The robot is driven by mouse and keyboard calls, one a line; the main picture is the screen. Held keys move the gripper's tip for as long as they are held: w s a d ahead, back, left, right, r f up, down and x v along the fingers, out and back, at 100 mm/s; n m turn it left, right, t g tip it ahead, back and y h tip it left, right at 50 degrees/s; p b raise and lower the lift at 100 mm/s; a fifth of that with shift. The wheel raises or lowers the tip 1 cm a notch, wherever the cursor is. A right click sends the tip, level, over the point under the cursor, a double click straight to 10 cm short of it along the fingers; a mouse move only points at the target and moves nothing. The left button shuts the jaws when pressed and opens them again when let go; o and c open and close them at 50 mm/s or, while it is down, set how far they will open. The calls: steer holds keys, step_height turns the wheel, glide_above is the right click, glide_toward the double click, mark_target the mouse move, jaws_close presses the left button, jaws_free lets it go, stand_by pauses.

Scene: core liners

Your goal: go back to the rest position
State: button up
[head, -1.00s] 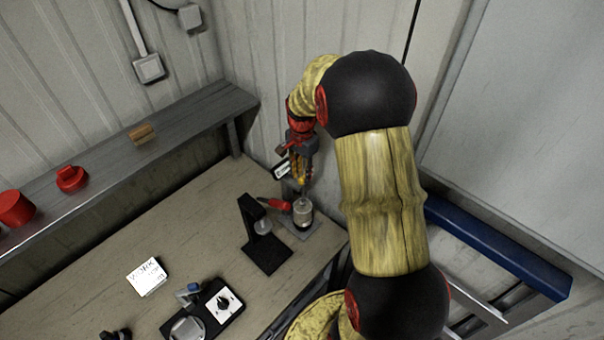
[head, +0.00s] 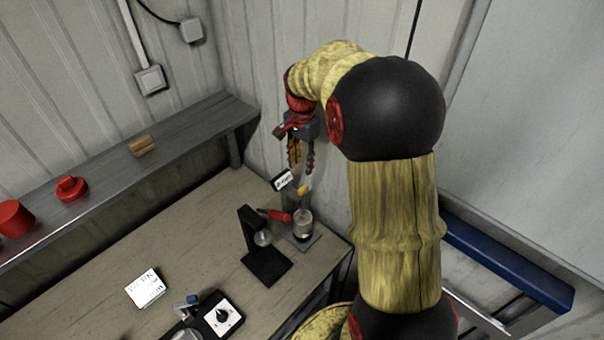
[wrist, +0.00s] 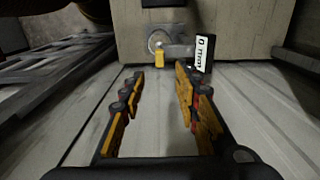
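My gripper (head: 302,168) hangs at the back right corner of the bench, near the wall. It points down above a small measuring stand with a digital display (head: 282,180) and a yellow tab (head: 303,189). In the wrist view my gripper (wrist: 161,76) has its two fingers well apart, with nothing between them. The display (wrist: 202,50) and the yellow tab (wrist: 159,57) show beyond the fingertips, apart from them. A silver cylinder (head: 302,221) stands on the stand's base below my gripper.
A black stand (head: 262,250) with a red-handled part (head: 275,215) is just left of the cylinder. A wall shelf (head: 105,165) holds red parts and a small wooden block (head: 142,145). A white card (head: 145,288) and a dial box (head: 221,315) lie on the bench.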

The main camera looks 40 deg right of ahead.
steer(key=shift+r, duration=0.85)
steer(key=s+a+f+n+t+b, duration=0.2)
steer(key=s+a+f+n+b, duration=0.2)
steer(key=s+a+n+b, duration=0.4)
steer(key=s+a+f+n+t+b, duration=0.3)
steer(key=s+a+f+n+b, duration=0.2)
steer(key=s+a+n+b, duration=0.3)
steer(key=s+a+b, duration=0.3)
steer(key=a+b, duration=0.1)
steer(key=a, duration=0.3)
steer(key=shift+s+a+f+t, duration=0.2)
steer(key=shift+s+a+t, duration=0.1)
steer(key=shift+s+a, duration=0.1)
steer(key=shift+d, duration=0.15)
